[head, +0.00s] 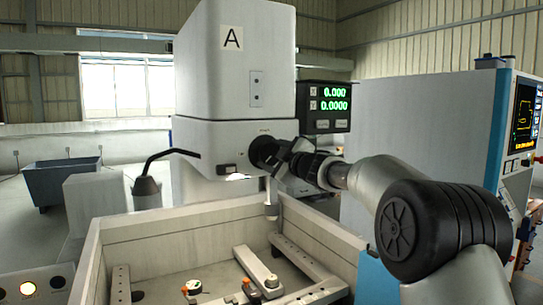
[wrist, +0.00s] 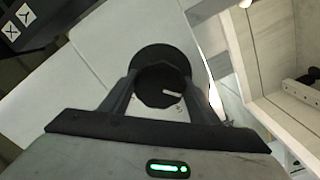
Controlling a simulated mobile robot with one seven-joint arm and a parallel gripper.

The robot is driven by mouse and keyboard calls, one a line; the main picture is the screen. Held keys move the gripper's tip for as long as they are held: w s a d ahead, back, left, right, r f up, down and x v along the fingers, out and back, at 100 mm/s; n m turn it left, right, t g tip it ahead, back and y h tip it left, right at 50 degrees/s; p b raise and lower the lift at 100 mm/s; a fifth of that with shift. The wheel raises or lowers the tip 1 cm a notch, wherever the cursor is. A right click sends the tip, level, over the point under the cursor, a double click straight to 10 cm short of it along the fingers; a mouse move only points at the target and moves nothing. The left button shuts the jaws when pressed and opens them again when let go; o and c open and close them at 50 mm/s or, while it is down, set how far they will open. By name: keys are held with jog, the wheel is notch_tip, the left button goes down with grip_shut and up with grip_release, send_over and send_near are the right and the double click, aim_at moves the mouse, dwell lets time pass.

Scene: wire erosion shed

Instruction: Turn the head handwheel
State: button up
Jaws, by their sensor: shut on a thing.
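The head handwheel (head: 264,151) is a round black knob on the right side of the white machine head marked A (head: 230,80). In the wrist view the handwheel (wrist: 160,62) is a dark disc with a smaller faceted dark hub in front, which bears a short white mark. My gripper (head: 280,157) reaches it from the right. In the wrist view the two dark fingers of my gripper (wrist: 161,100) stand on either side of the hub and are shut on it. The fingers partly hide the handwheel in the head view.
A display (head: 328,107) with green digits hangs just behind my gripper. Below is an open work tank (head: 180,228) with clamps and rails. A black curved handle (head: 165,155) stands at the left. A blue-edged cabinet with a screen (head: 525,115) is at the right.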

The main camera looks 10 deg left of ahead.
jog(key=n+b, duration=0.1)
jog(key=n, duration=0.4)
jog(key=shift+n, duration=0.4)
jog(key=n+b, duration=0.1)
jog(key=n, duration=0.4)
jog(key=shift+n, duration=0.3)
jog(key=o, duration=1.1)
jog(key=shift+c, duration=0.2)
jog(key=shift+s+d, duration=0.1)
jog(key=b+v, duration=0.4)
jog(key=v, duration=1.3)
jog(key=shift+s+d, duration=0.1)
